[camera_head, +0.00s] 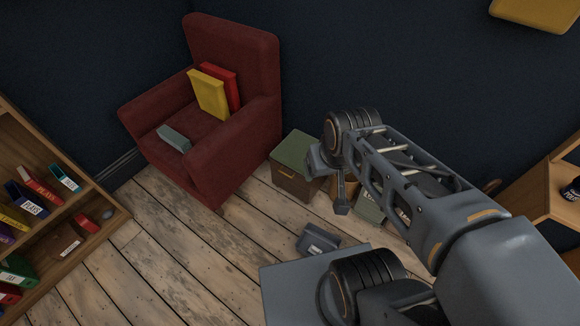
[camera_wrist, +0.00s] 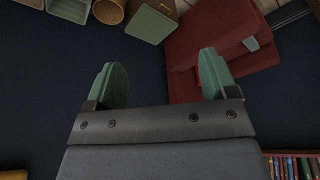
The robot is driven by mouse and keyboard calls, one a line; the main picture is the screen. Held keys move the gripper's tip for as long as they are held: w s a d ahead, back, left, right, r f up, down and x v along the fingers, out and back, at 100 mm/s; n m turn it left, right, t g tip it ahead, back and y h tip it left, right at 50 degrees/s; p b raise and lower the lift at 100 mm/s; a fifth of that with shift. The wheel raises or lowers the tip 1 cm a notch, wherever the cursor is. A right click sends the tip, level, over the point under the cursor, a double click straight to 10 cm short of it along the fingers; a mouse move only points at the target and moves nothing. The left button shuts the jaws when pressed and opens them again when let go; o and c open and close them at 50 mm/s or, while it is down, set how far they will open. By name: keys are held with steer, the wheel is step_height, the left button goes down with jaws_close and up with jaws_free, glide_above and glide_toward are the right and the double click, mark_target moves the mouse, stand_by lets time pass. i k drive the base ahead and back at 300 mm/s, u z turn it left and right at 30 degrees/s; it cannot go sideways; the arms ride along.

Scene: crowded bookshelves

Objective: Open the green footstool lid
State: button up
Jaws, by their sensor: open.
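The green footstool (camera_head: 296,152) stands on the floor beside the red armchair, with a flat green lid on a brown body. The lid looks closed, and my arm hides part of its right side. The footstool also shows in the wrist view (camera_wrist: 150,23), at the top and beyond my fingertips. My gripper (camera_wrist: 162,75) is open, with its two green fingers wide apart and nothing between them. It is apart from the footstool. In the head view my arm hides most of the gripper.
The red armchair (camera_head: 205,110) holds a yellow book (camera_head: 208,95), a red book and a grey item. A wicker basket (camera_wrist: 108,11) and a pale green bin (camera_wrist: 69,9) stand by the footstool. A bookshelf (camera_head: 108,212) is at left.

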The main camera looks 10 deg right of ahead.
mark_target(290, 154)
steer(key=z, duration=1.5)
steer(key=k, duration=0.9)
steer(key=u, duration=1.4)
steer(key=i, duration=0.95)
steer(key=u, duration=0.05)
